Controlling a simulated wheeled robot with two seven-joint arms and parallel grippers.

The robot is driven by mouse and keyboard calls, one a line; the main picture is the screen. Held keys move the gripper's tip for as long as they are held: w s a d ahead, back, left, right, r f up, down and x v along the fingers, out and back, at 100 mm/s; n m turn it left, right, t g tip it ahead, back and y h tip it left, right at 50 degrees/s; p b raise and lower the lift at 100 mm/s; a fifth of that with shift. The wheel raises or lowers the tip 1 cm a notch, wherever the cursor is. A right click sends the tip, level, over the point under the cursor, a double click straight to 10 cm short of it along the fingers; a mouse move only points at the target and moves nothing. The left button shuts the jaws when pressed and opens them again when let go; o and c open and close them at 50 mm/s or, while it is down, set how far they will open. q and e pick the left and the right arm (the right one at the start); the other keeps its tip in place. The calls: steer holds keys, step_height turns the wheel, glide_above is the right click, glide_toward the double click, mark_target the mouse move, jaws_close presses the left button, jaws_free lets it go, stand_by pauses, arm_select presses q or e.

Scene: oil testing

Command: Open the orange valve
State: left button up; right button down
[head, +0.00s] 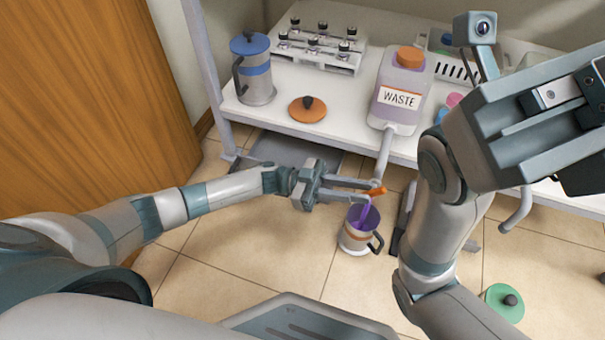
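The orange valve (374,191) is at the lower end of the spout (385,155) that comes down from the waste container (402,88). A purple stream runs from below the valve into a grey mug (356,240) with an orange band. My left gripper (372,190) is at the valve, with its two fingers apart and the handle at their tips. Whether the fingers touch the handle is hard to tell. My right gripper (548,115) is large in the upper right, and its fingertips are not clearly seen.
The white shelf (345,98) holds a blue-lidded jug (252,70), a loose orange lid (307,109) and a vial rack (318,48). A green lid (504,302) is at the lower right. The tiled floor (250,245) is clear left of the mug.

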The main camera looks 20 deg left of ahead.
mark_target(373, 191)
arm_select(q)
steer(key=b+x, duration=0.1)
steer(key=x, duration=0.2)
steer(key=shift+d, duration=0.4)
steer(key=shift+a+r+y+p, duration=0.1)
steer(key=shift+r+y+p, duration=0.3)
steer(key=shift+p, duration=0.4)
steer(key=shift+y+p, duration=0.3)
steer(key=shift+p, duration=0.1)
steer(key=shift+r+y+p, duration=0.15)
steer(key=shift+y+p, duration=0.65)
steer(key=shift+p, duration=0.1)
steer(key=a+p, duration=0.3)
steer(key=a, duration=1.4)
steer(key=shift+f, duration=0.45)
steer(key=shift+d, duration=0.1)
